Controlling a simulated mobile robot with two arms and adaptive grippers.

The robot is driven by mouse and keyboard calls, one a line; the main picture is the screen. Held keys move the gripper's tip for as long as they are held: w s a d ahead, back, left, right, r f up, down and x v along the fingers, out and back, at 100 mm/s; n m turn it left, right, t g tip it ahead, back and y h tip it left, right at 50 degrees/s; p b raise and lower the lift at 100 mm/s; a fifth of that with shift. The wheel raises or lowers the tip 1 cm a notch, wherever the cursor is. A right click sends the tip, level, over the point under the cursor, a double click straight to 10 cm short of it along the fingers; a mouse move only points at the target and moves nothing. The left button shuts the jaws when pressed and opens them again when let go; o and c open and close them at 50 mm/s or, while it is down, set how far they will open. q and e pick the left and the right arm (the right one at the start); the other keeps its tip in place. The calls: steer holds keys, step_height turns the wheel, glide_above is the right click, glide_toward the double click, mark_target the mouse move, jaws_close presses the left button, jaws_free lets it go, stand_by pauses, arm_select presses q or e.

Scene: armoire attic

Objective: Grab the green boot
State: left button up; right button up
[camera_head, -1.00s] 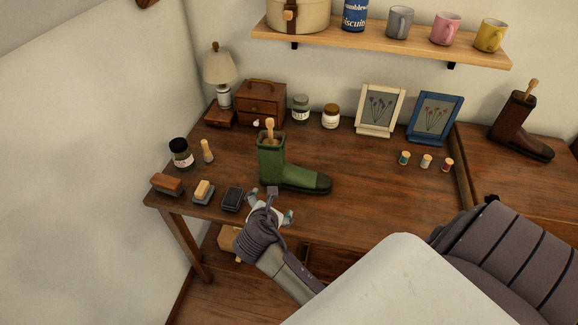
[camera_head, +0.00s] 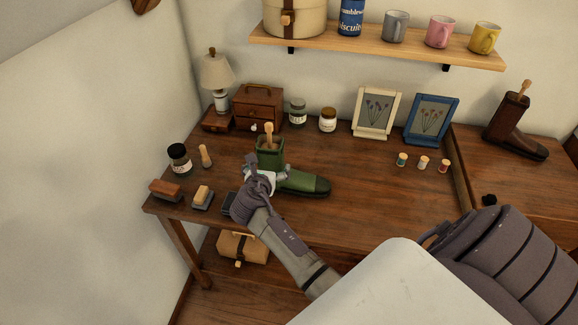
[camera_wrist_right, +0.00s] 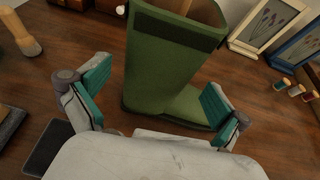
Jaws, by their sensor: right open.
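The green boot (camera_head: 306,184) stands upright on the wooden table, with its toe pointing right and a wooden boot-tree handle (camera_head: 268,134) rising from its shaft. My right gripper (camera_head: 266,170) is at the near side of the boot and hides part of its lower shaft. In the right wrist view the boot's shaft (camera_wrist_right: 165,70) stands just ahead of the gripper (camera_wrist_right: 155,95), between the lines of its two teal-padded fingers. The fingers are spread wide, with gaps on both sides of the shaft. My left gripper is not in view.
Near the table's left edge are a dark jar (camera_head: 179,160), brushes (camera_head: 166,190) and a dark tin (camera_head: 229,203). Behind stand a small wooden chest (camera_head: 257,107), a lamp (camera_head: 216,75) and picture frames (camera_head: 431,120). A brown boot (camera_head: 512,130) stands far right.

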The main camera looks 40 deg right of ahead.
steer(key=x, duration=0.4)
steer(key=shift+w+d+f, duration=0.1)
steer(key=shift+w+d, duration=0.1)
steer(key=shift+d, duration=0.15)
steer(key=shift+c, duration=0.2)
steer(key=c, duration=1.6)
steer(key=shift+c, duration=0.5)
steer(key=shift+r, duration=0.2)
